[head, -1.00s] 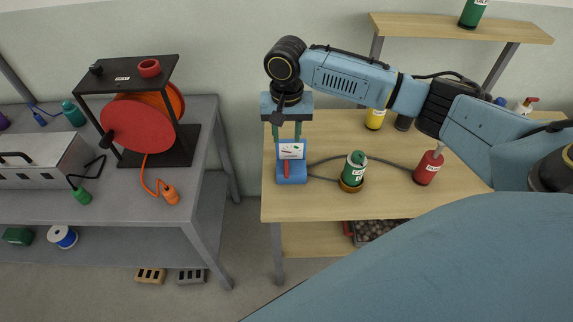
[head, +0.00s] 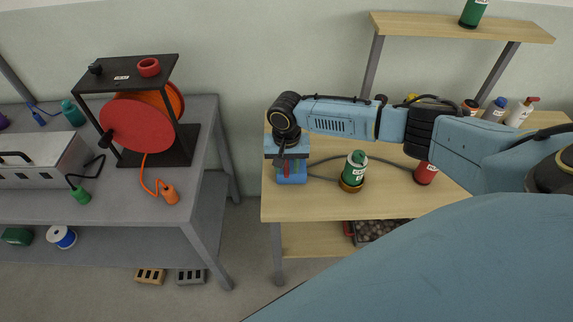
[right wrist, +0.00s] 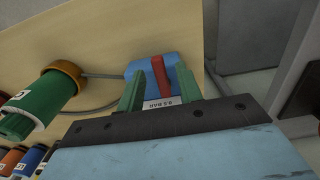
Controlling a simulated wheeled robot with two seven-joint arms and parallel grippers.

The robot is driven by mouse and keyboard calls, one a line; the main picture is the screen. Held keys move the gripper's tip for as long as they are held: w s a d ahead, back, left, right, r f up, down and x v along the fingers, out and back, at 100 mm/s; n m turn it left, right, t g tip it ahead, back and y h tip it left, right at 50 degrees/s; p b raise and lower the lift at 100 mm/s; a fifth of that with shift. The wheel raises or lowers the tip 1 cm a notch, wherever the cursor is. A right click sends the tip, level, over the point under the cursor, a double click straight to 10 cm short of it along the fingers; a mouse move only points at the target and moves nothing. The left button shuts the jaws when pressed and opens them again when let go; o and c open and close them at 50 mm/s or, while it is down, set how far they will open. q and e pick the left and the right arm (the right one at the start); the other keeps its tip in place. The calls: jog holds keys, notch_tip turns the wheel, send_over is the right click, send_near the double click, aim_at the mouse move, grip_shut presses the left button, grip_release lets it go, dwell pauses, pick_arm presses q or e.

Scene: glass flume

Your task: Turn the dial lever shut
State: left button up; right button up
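The blue dial unit (head: 291,178) stands at the left end of the wooden table. In the right wrist view its blue body (right wrist: 138,69) carries a red lever (right wrist: 159,76) and a white label. My right gripper (head: 290,168) is over the unit, pointing down and hiding its dial face in the head view. In the right wrist view its two green fingers (right wrist: 158,88) are apart, one on each side of the red lever, with gaps visible. I cannot tell how deep the fingertips reach beside the lever. My left gripper is not in view.
A green bottle (head: 354,170) in a brown ring stands just right of the unit. A red bottle (head: 426,173) is partly hidden by my right arm. Grey hoses run from the unit across the wooden table (head: 330,205). A grey bench (head: 120,199) with a red reel stands left, across a gap.

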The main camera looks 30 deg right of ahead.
grip_shut()
